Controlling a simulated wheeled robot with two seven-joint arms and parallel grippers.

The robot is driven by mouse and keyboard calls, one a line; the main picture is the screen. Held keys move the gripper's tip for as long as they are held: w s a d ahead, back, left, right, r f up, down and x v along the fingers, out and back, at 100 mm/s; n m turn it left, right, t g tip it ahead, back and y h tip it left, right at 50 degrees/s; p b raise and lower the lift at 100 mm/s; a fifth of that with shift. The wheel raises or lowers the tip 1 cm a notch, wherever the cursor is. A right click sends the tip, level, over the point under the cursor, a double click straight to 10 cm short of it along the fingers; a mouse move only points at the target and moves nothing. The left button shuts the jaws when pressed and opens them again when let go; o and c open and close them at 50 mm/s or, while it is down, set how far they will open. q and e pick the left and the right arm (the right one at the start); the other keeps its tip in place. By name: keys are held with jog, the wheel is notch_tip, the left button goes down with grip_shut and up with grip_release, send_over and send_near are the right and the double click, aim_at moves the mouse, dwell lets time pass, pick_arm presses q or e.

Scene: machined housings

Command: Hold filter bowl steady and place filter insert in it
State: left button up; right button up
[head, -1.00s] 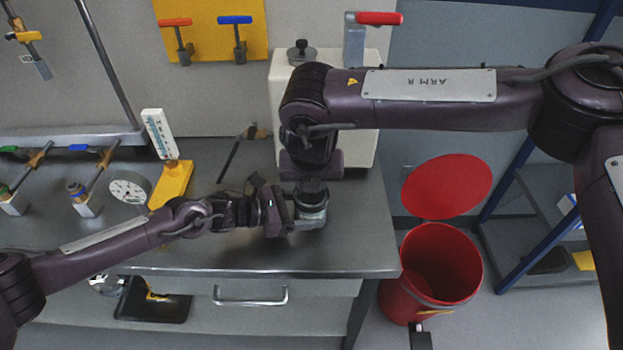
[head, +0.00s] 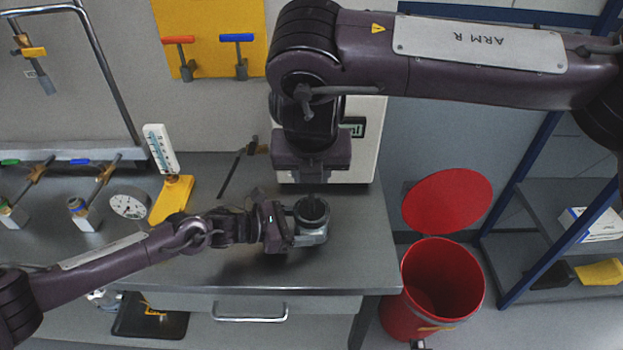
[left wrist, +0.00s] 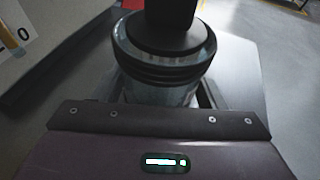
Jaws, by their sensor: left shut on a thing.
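The grey filter bowl (head: 315,238) stands upright on the bench near its front right, its round mouth facing up. My left gripper (head: 292,230) is shut on its left side. In the left wrist view the bowl (left wrist: 158,94) stands between the fingers, with a dark ridged band around its upper part. A dark piece (head: 311,207) shows inside the mouth; I cannot tell for sure that it is the filter insert. My right gripper (head: 312,172) is just behind and above the bowl. Its fingertips are not clear, so I cannot tell whether they are open. A black block covers the bowl's top centre in the wrist view.
A white machine (head: 367,150) stands behind my right arm. A dial gauge (head: 128,199) and a yellow-based thermometer stand (head: 172,200) are at left on the bench. A red bin (head: 432,300) with a raised lid is right of the bench edge. The bench front is clear.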

dwell(0.3)
pick_arm(q)
jog(key=o, duration=0.8)
jog(key=shift+o, duration=0.2)
jog(key=shift+a, duration=0.1)
